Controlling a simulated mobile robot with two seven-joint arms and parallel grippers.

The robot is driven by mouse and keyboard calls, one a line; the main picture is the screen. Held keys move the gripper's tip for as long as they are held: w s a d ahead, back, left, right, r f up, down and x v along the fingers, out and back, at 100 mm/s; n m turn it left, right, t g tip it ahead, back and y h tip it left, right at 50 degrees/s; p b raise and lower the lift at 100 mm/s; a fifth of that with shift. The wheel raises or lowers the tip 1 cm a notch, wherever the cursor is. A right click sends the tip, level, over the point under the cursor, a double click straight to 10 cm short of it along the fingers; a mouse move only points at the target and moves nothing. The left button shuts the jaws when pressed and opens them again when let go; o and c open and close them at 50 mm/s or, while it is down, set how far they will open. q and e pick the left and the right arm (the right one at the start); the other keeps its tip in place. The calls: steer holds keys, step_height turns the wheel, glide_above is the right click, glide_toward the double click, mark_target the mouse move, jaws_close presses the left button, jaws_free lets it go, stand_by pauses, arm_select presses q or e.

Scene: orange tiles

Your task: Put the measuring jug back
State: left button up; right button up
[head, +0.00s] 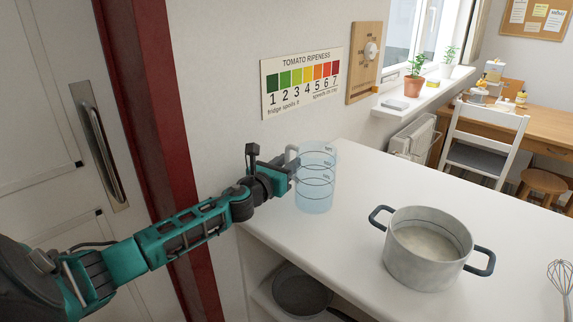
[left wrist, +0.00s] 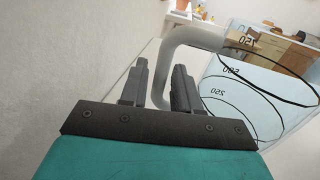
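The measuring jug (head: 316,183) is clear pale blue with dark ring marks and a grey-white handle. In the head view it is upright at the left end of the white counter. I cannot tell whether its base touches the top. My left gripper (head: 290,168) reaches it from the left. In the left wrist view the jug (left wrist: 255,95) fills the right side, and the upright part of its handle lies between the two fingers of my left gripper (left wrist: 160,80). My right gripper is not in view.
A grey pot (head: 420,262) with dark handles stands on the counter (head: 362,185) right of the jug. A whisk (head: 561,279) lies at the right edge. A dark pan (head: 300,290) is on the shelf below. A tomato ripeness chart (head: 301,82) hangs on the wall behind.

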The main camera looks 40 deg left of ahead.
arm_select(q)
steer(key=shift+o, duration=1)
steer(key=shift+r, duration=0.15)
steer(key=shift+s, duration=0.25)
steer(key=s, duration=0.3)
steer(key=s+d, duration=0.1)
steer(key=s, duration=0.7)
steer(key=shift+s+d, duration=0.2)
